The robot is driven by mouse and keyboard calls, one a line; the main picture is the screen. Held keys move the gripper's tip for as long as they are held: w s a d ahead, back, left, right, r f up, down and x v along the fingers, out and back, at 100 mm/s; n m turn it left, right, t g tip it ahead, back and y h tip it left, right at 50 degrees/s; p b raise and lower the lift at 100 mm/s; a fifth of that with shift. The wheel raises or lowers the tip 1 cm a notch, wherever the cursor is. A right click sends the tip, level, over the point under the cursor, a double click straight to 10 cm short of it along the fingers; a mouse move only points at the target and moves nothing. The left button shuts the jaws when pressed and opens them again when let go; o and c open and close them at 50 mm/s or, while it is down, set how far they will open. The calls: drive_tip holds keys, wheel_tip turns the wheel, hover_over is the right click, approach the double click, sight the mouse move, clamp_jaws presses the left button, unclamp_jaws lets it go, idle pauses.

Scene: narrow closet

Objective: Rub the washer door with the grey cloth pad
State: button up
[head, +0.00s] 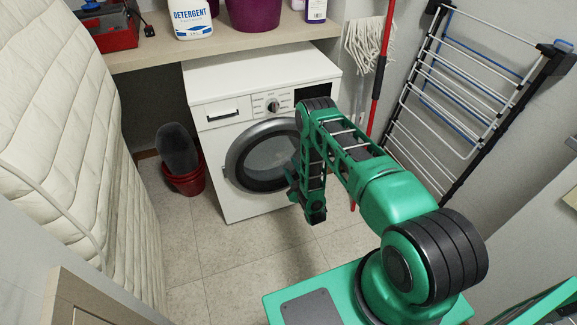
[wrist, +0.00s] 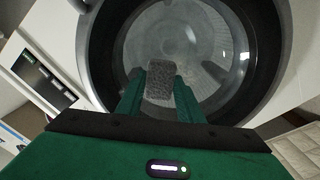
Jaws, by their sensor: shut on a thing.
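The white washer (head: 215,85) stands under the shelf in the head view. Its round door (head: 262,152) has a dark grey ring and a glass middle, and looks closed. In the wrist view the door (wrist: 215,50) fills most of the upper picture. My gripper (wrist: 160,85) is shut on the grey cloth pad (wrist: 160,80), which sits between the two green fingers in front of the glass. I cannot tell whether the pad touches the glass. In the head view my gripper (head: 292,190) is at the door's right side, and the pad is hidden there.
A red bucket (head: 186,182) stands left of the washer. A red-handled mop (head: 381,70) and a drying rack (head: 455,90) are on the right. A padded mattress (head: 70,130) lines the left. A shelf (head: 160,52) holds a detergent bottle (head: 192,18). The floor in front is clear.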

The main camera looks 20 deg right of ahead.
sight(290, 166)
drive_tip(key=shift+s, duration=0.8)
drive_tip(key=shift+s, duration=1.5)
